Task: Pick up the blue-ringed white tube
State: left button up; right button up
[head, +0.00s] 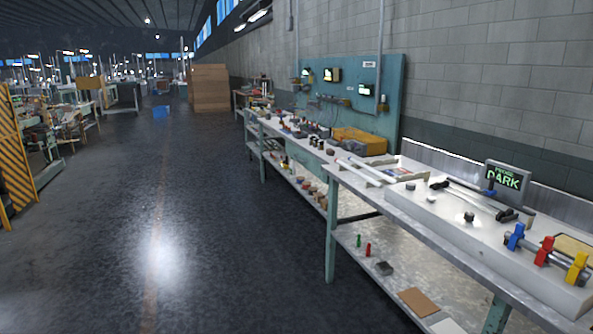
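White tubes (366,170) lie side by side at the left part of the near workbench (440,213), on the right of the head view. No blue ring can be made out on them at this size. A pale rod with dark ends (475,199) lies further right on the raised white top. Neither of my grippers is in view.
A blue clamp (515,237), a red clamp (544,250) and a yellow clamp (577,267) stand at the bench's right end. A lower shelf (400,262) holds small objects. The floor (200,220) left of the bench is clear.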

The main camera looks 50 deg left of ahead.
aim_at(387, 178)
jog(key=i+j+u, duration=0.3)
jog(key=j, duration=0.15)
jog(key=i+j+u, duration=0.25)
jog(key=j, duration=0.2)
jog(key=i+j+u, duration=0.15)
jog(key=j+u, duration=0.15)
jog(key=i+j, duration=0.4)
jog(key=j+z, duration=0.05)
jog(key=j, duration=0.05)
